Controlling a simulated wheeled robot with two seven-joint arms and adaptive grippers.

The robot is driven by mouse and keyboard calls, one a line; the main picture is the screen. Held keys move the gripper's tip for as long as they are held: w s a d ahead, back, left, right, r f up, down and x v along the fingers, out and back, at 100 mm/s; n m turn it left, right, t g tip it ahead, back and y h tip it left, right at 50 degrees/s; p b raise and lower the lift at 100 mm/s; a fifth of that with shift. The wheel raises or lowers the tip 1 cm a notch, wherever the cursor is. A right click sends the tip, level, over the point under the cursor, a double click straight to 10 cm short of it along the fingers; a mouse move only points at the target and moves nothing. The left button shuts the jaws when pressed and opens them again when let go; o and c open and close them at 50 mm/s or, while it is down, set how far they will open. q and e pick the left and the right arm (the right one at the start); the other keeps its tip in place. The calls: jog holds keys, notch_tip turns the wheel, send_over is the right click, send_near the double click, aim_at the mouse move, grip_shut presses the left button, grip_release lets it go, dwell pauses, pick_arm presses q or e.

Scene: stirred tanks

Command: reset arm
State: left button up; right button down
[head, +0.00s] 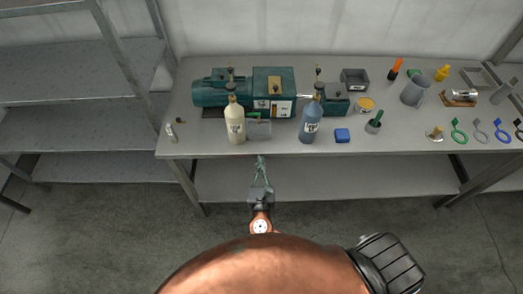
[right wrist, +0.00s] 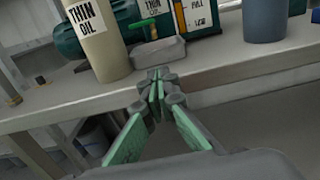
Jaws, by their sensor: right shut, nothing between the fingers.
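My right gripper (head: 261,165) is in front of the table's front edge in the head view, with its fingers pointing toward the table. In the right wrist view its green-padded fingers (right wrist: 157,88) are closed together with nothing between them. The tips are just short of a grey tray (right wrist: 158,52) at the table edge, and I cannot tell the exact gap. A cream bottle (head: 235,120), labelled THIN OIL in the right wrist view (right wrist: 95,40), stands left of the tray. A blue bottle (head: 311,121) stands to the right. My left gripper is not in view.
The grey table (head: 205,145) carries a green pump (head: 222,92), a blue block (head: 342,135), a small pot with a green handle (head: 374,126), a grey jug (head: 414,92) and several coloured rings at right. Empty metal shelves (head: 80,100) stand left. The floor in front is clear.

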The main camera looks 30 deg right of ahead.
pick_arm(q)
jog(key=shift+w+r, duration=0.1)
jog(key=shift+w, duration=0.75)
pick_arm(e)
jog(key=v, duration=0.4)
jog(key=shift+s+a, duration=0.15)
jog(key=shift+s, duration=0.15)
